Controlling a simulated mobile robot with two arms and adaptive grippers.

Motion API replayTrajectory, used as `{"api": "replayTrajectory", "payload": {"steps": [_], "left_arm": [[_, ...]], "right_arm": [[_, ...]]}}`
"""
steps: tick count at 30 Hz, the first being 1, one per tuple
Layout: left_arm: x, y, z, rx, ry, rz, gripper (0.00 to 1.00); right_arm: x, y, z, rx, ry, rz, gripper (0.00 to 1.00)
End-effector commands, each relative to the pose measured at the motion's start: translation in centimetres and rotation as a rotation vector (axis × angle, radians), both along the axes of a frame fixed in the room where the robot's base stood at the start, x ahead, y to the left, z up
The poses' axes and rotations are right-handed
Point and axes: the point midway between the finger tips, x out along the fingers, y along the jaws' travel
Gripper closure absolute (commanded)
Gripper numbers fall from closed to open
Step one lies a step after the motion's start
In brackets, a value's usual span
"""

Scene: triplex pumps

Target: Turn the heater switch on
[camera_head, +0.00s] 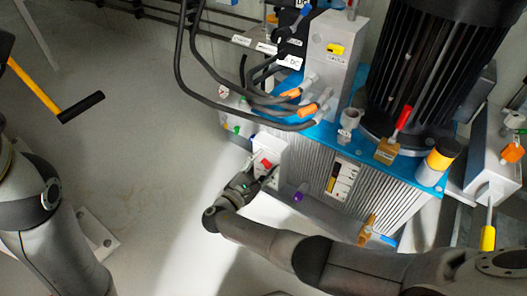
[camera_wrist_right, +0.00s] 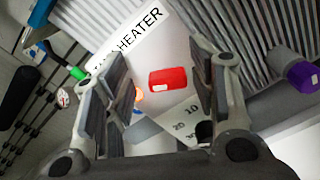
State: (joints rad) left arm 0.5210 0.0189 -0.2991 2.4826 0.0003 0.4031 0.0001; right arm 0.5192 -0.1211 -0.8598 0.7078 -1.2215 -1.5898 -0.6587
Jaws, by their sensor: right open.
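The heater switch is a red switch (camera_wrist_right: 168,79) on a white box labelled HEATER (camera_wrist_right: 142,38). In the right wrist view it lies between and beyond my open right fingers (camera_wrist_right: 160,92), with no contact visible. In the head view the red switch (camera_head: 266,163) shows on the white heater box (camera_head: 270,146) at the lower left of the pump unit. My right gripper (camera_head: 260,177) is just below and in front of it. Whether the switch is on or off cannot be told. My left arm shows at the left, but its gripper is not in view.
The ribbed grey tank (camera_head: 312,172) stands right of the heater box, with a purple knob (camera_head: 299,194) close by. Black hoses (camera_head: 240,108) hang above. A black motor (camera_head: 430,60) is at the upper right. The floor at left is clear except for a yellow-and-black handle (camera_head: 50,97).

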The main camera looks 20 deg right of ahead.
Motion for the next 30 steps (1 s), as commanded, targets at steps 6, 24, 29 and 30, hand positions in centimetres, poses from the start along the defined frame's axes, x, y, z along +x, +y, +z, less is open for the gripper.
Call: {"api": "replayTrajectory", "payload": {"steps": [6, 24, 29, 30], "left_arm": [[0.0, 0.0, 0.0, -0.001, 0.0, -0.001, 0.6], [0.0, 0.0, 0.0, -0.002, 0.001, -0.001, 0.6], [0.0, 0.0, 0.0, -0.002, 0.001, -0.001, 0.6], [0.0, 0.0, 0.0, -0.002, 0.001, -0.001, 0.6]], "right_arm": [[0.0, 0.0, 2.5, 0.002, -0.003, 0.0, 0.47], [0.0, -0.1, 8.9, 0.0, 0.0, -0.001, 0.47], [0.0, -0.1, 9.0, -0.002, 0.001, -0.001, 0.47], [0.0, -0.1, 9.0, -0.002, 0.001, -0.001, 0.47]]}}
